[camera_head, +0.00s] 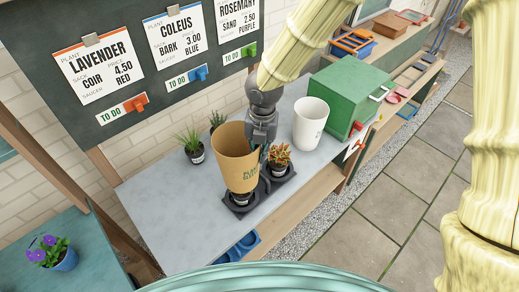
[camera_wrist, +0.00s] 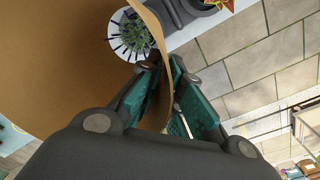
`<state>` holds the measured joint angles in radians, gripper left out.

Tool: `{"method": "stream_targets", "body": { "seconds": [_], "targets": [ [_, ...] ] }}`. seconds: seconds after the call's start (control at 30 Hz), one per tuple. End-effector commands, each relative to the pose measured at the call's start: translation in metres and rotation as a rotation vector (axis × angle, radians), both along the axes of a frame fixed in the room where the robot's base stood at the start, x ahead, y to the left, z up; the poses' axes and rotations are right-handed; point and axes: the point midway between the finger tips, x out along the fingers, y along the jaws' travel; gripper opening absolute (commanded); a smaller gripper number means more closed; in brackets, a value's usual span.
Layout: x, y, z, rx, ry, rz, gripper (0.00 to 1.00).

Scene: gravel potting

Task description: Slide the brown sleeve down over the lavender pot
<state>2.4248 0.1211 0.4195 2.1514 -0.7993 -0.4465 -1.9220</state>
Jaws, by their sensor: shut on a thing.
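The brown sleeve (camera_head: 237,158), an open-topped tapered paper cup shape with dark print, is upright above the left place of a dark two-place tray (camera_head: 268,196). My gripper (camera_head: 264,150) is shut on its right wall; in the wrist view the wall runs between the teal finger pads (camera_wrist: 167,85). A small pot (camera_head: 241,200) shows under the sleeve's lower edge, its upper part hidden. How far the sleeve surrounds the pot I cannot tell.
A red-leaved coleus (camera_head: 279,156) stands close right in the tray. A white cup (camera_head: 310,122) and green box (camera_head: 348,92) stand further right. Two small plants (camera_head: 192,146) (camera_head: 217,120) stand behind. The left end of the grey table (camera_head: 165,215) is clear.

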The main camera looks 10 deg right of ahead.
Motion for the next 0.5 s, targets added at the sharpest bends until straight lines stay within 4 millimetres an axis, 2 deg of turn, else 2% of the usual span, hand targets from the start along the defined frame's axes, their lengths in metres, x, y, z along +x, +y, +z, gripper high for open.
{"method": "stream_targets", "body": {
  "seconds": [0.03, 0.5],
  "targets": [
    [0.0, 0.0, -0.008, 0.0, -0.001, 0.0, 0.0],
    [0.0, 0.0, -0.041, 0.0, 0.0, 0.0, 0.0]
  ]
}}
